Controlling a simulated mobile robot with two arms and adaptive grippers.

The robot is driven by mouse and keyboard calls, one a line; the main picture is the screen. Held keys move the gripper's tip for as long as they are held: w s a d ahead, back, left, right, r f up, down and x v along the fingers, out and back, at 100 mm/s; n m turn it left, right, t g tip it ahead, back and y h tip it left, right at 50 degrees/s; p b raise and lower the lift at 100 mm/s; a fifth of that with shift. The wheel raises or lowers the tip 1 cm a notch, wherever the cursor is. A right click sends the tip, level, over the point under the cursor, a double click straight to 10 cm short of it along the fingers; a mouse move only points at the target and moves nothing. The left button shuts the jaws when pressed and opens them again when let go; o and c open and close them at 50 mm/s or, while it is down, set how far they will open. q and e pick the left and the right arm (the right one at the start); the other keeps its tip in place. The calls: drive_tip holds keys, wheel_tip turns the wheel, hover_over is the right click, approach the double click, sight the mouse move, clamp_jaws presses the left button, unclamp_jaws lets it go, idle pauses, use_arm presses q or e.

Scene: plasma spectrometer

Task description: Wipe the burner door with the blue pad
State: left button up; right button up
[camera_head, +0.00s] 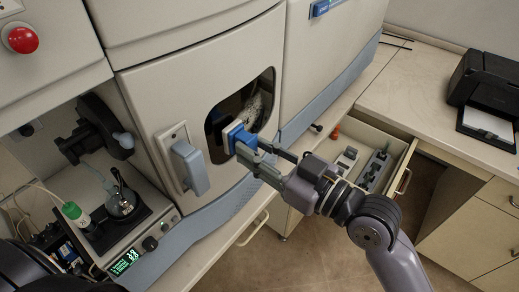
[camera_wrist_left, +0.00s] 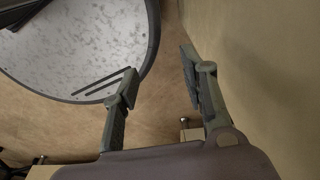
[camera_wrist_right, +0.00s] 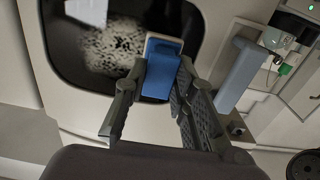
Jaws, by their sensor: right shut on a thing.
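The burner door (camera_head: 155,95) is a beige front panel with a dark rounded window and a grey-blue handle (camera_head: 190,166). A pale speckled smudge (camera_wrist_right: 112,48) shows on the window, which also appears in the head view (camera_head: 252,108). My right gripper (camera_head: 251,149) is shut on the blue pad (camera_head: 236,134), in front of the window's lower part. The pad (camera_wrist_right: 161,77) has a pale layer at its far end in the right wrist view. I cannot tell whether it touches the window. My left gripper (camera_wrist_left: 160,70) is open and empty, away from the door.
An open drawer (camera_head: 375,165) with small items lies right of my right arm. A black printer (camera_head: 487,85) stands on the right counter. A flask (camera_head: 122,200) and a green-capped bottle (camera_head: 73,212) stand at the left. A round grey-topped thing (camera_wrist_left: 75,45) is near my left gripper.

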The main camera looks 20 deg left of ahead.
drive_tip(key=shift+w+a, duration=0.1)
drive_tip(key=shift+a, duration=0.25)
drive_tip(key=shift+w, duration=0.1)
drive_tip(key=w+d+b, duration=0.3)
drive_tip(key=w+b, duration=0.4)
drive_tip(key=w, duration=0.3)
drive_tip(key=shift+d, duration=0.4)
idle(0.3)
